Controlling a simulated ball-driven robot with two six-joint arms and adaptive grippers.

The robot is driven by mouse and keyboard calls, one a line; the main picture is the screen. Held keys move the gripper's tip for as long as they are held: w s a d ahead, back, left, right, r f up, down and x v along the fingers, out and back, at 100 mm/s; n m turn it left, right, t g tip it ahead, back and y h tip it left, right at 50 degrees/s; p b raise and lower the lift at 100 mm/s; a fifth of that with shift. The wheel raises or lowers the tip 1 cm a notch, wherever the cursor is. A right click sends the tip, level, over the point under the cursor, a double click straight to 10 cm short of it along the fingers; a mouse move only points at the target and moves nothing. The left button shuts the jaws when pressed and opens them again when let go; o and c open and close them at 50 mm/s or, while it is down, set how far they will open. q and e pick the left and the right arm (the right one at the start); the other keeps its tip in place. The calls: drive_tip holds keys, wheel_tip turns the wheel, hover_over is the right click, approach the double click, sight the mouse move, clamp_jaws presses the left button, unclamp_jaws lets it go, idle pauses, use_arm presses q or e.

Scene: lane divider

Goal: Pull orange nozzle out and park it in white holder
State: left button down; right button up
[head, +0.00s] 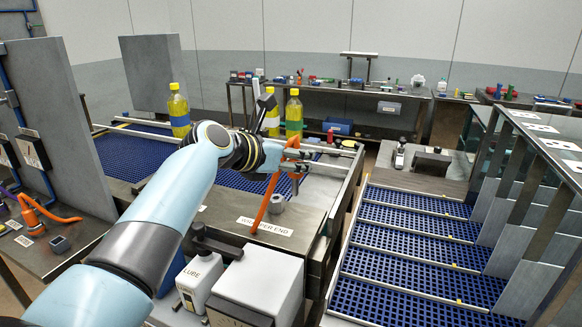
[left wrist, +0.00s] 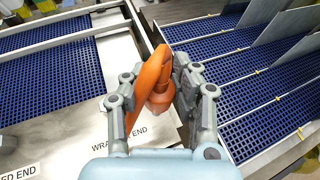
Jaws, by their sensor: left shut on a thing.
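My left gripper (head: 290,160) is shut on an orange nozzle (left wrist: 150,78), above the steel bench by the wrapper-end label. In the left wrist view the gripper (left wrist: 156,84) has the nozzle between its fingers, with a paler tip on its lower part. In the head view an orange length (head: 264,205) hangs from the grip down toward the bench. I cannot make out a white holder for certain. My right gripper is not in view.
A white lube box (head: 198,278) and a larger pale box (head: 258,285) stand in front. Yellow bottles (head: 294,112) stand behind the gripper. Blue grid lanes (head: 410,240) lie to the right. Another orange tool (head: 32,216) is at the far left. The bench around the label (head: 264,226) is mostly clear.

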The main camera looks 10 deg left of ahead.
use_arm(q)
drive_tip(key=shift+w+a, duration=0.1)
drive_tip(key=shift+w, duration=0.05)
drive_tip(key=shift+r, duration=2.75)
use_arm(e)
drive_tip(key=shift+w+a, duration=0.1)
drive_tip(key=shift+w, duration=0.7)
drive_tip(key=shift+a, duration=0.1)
